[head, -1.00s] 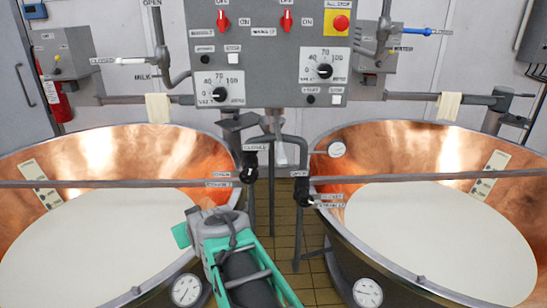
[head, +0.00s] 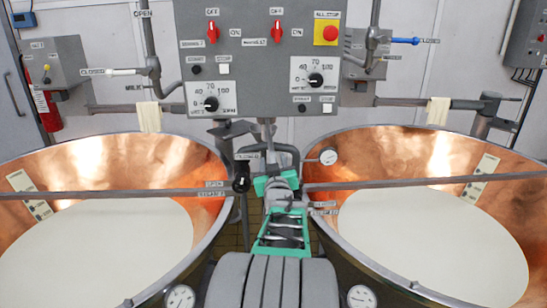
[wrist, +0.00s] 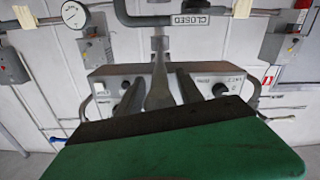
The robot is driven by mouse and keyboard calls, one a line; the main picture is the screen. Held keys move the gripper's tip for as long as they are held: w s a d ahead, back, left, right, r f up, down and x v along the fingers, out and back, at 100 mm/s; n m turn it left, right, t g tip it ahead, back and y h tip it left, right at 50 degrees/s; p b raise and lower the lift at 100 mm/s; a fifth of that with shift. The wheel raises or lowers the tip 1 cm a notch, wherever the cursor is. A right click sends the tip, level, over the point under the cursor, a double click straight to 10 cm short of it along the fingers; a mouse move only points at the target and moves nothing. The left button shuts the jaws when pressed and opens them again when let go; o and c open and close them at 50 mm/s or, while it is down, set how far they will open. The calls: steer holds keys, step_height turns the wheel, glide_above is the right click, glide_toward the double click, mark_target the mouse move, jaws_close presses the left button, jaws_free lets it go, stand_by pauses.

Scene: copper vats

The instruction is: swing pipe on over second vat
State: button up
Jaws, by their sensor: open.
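The left copper vat (head: 70,160) and the right copper vat (head: 370,150) both hold white liquid. Grey bent pipework (head: 285,148) stands in the gap between them, below the control panel; it also shows at the top of the wrist view (wrist: 160,20). My gripper (head: 275,184), with green parts, is open at this pipework, between the two near rims. In the wrist view a pale flared piece (wrist: 160,88) hangs in front of the green and black gripper part (wrist: 175,145). My gripper hides the lower pipework, and I cannot tell whether it touches it.
The grey control panel (head: 265,60) with red switches and a red stop button hangs above the gap. Dark bars (head: 100,193) cross both vats. A dial gauge (head: 328,156) sits right of the pipework. Cloths (head: 149,117) hang on side pipes. The gap between vats is narrow.

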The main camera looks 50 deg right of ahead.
steer(key=shift+w+d+f, duration=0.1)
steer(key=shift+w+d, duration=0.15)
steer(key=shift+d, duration=0.1)
jaws_close()
stand_by(1.2)
